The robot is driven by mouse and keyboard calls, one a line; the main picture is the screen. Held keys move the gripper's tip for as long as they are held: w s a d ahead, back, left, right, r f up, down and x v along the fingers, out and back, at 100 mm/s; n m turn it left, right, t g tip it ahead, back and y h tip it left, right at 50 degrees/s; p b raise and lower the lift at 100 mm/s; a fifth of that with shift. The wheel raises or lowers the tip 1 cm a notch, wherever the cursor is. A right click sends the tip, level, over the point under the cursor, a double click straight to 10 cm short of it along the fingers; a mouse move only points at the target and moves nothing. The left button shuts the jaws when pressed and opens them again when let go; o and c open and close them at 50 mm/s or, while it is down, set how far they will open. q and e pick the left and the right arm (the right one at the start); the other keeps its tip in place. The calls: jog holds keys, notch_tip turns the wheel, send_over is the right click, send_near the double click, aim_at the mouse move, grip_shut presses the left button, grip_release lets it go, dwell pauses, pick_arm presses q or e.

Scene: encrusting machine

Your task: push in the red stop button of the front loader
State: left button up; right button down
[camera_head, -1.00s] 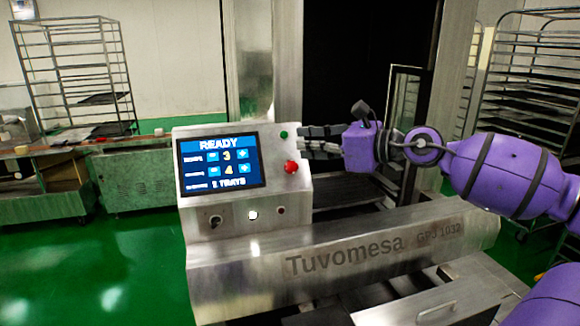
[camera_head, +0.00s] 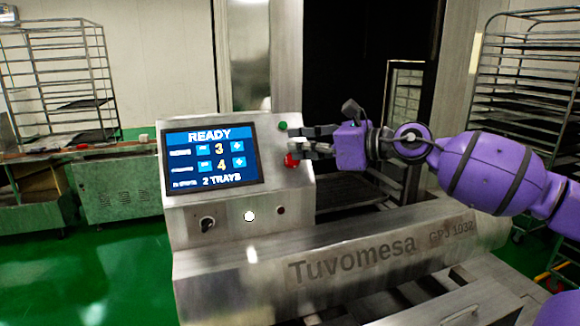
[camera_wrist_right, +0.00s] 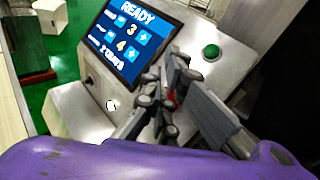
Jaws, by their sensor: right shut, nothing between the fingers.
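The red stop button (camera_head: 289,160) is on the right part of the steel control panel, below a green button (camera_head: 282,126). My right gripper (camera_head: 298,147) comes in from the right with its fingers shut and empty. Its fingertips are at the red button and partly cover it in the head view; I cannot tell whether they touch it. In the right wrist view the fingers (camera_wrist_right: 172,82) hide most of the button, and only a little red (camera_wrist_right: 170,101) shows between them. The screen (camera_head: 211,157) reads READY, 3, 4 and 2 TRAYS. My left gripper is out of view.
A dark knob (camera_head: 207,224), a lit white button (camera_head: 249,216) and a small dark red one (camera_head: 281,210) sit below the screen. The machine body (camera_head: 350,250) lies below my right arm. Wire racks (camera_head: 60,75) stand behind. Green floor is clear at the left.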

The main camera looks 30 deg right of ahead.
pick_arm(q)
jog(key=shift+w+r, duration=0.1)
pick_arm(e)
jog(key=shift+r, duration=0.1)
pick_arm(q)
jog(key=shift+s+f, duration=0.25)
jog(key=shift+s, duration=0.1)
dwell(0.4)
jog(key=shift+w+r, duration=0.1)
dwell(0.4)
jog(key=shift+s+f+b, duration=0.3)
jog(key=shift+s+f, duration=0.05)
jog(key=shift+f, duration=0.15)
pick_arm(e)
jog(key=shift+w+d+f, duration=0.1)
jog(key=shift+w+f, duration=0.2)
jog(key=shift+w, duration=0.05)
